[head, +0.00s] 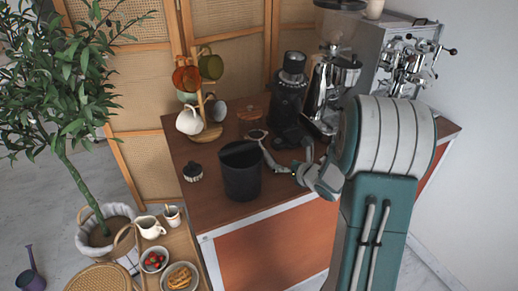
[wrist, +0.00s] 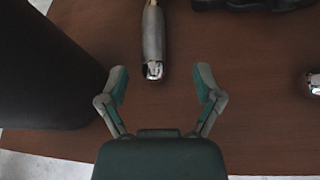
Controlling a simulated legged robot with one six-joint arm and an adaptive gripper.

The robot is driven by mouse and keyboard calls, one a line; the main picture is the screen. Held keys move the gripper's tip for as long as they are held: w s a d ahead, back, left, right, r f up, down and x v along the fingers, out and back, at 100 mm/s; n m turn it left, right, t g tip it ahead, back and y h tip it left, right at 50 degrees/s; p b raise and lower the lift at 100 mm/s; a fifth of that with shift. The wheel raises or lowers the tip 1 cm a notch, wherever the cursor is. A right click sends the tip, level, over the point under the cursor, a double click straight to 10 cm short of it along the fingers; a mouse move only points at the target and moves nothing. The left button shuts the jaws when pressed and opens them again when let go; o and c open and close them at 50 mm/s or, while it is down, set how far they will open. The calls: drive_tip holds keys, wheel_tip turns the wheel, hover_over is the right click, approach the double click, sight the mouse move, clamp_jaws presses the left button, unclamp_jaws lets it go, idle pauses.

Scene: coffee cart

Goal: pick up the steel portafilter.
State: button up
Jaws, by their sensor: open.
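The steel portafilter shows in the wrist view as a grey handle (wrist: 153,38) with a shiny chrome end, pointing down toward my gripper (wrist: 161,82). Its far part is cut off at the top. My gripper is open and empty. Its two fingertips stand apart, left and right of the chrome end, which lies slightly left of the middle and around the level of the tips or just beyond.
The black bin (head: 240,175) stands close on the left and fills the left of the wrist view. Another chrome end (wrist: 314,83) lies right.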

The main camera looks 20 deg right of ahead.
sight(270, 161)
drive_tip(key=shift+w+d+f, duration=0.15)
drive_tip(key=shift+w+f, duration=0.2)
drive_tip(key=shift+w, duration=0.45)
drive_tip(key=shift+w+f, duration=0.15)
drive_tip(key=shift+w, duration=0.2)
drive_tip(key=shift+w+a, duration=0.25)
drive_tip(key=shift+a, duration=0.05)
drive_tip(key=w, duration=0.1)
drive_tip(key=w+a+f, duration=0.1)
drive_tip(key=w+a, duration=0.1)
drive_tip(key=w, duration=0.1)
drive_tip(key=shift+w+a+f, duration=0.1)
drive_tip(key=shift+a+f, duration=0.15)
drive_tip(key=shift+w+d+f, duration=0.1)
drive_tip(key=shift+w+d, duration=0.1)
drive_tip(key=shift+d, duration=0.55)
drive_tip(key=shift+a, duration=0.1)
drive_tip(key=c, duration=0.7)
drive_tip(key=shift+a, duration=0.2)
clamp_jaws()
drive_tip(key=shift+a, duration=0.2)
